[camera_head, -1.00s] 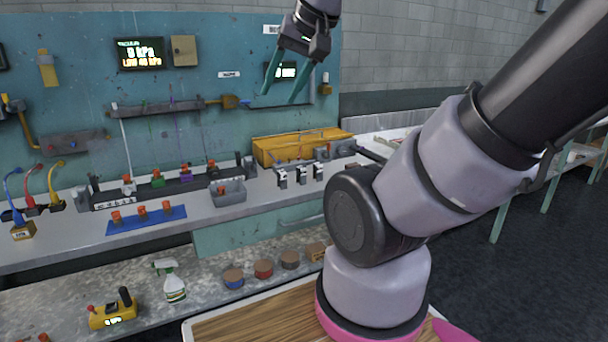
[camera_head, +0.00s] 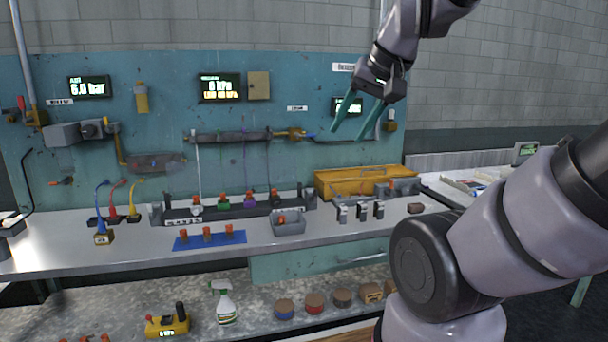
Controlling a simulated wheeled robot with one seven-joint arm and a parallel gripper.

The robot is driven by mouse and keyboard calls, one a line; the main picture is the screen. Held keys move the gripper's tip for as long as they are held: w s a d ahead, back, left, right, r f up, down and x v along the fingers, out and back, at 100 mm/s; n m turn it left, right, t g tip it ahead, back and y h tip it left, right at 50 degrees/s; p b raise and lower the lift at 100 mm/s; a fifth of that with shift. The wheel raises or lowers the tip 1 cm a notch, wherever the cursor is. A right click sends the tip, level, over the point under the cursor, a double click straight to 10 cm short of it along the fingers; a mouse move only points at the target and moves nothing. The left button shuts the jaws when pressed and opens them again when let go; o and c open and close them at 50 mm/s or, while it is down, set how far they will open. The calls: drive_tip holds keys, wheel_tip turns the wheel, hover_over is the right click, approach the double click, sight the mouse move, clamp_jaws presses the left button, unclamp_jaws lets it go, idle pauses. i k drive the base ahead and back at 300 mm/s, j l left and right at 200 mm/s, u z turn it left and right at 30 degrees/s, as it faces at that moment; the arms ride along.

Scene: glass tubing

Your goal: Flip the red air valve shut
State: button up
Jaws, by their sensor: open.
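What looks like the red air valve's lever (camera_head: 21,103) stands upright at the far left of the board, by a brass-coloured fitting (camera_head: 37,118) at the foot of a vertical pipe. It is small in the picture and its exact handle position is hard to tell. My gripper (camera_head: 348,134) is open and empty, its two teal fingers pointing down and left in front of the board's right part. It is far to the right of the lever. A display (camera_head: 88,87) right of the pipe reads about 5.0 bar.
A grey regulator block (camera_head: 80,132) sits right of the valve. The bench below holds blue, red and yellow hoses (camera_head: 117,205), a tube rack (camera_head: 235,210), a blue mat (camera_head: 210,239), a grey bin (camera_head: 288,222) and a yellow toolbox (camera_head: 365,183). A second display (camera_head: 220,87) hangs mid-board.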

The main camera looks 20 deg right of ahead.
sight(20, 99)
drive_tip(key=u, duration=1.25)
drive_tip(key=i+j, duration=0.4)
drive_tip(key=i, duration=0.2)
drive_tip(key=i+j, duration=0.4)
drive_tip(key=i, duration=0.2)
drive_tip(key=i+j, duration=0.4)
drive_tip(key=i, duration=0.15)
drive_tip(key=i+j, duration=0.4)
drive_tip(key=i, duration=0.2)
drive_tip(key=i+j, duration=0.4)
drive_tip(key=i, duration=0.2)
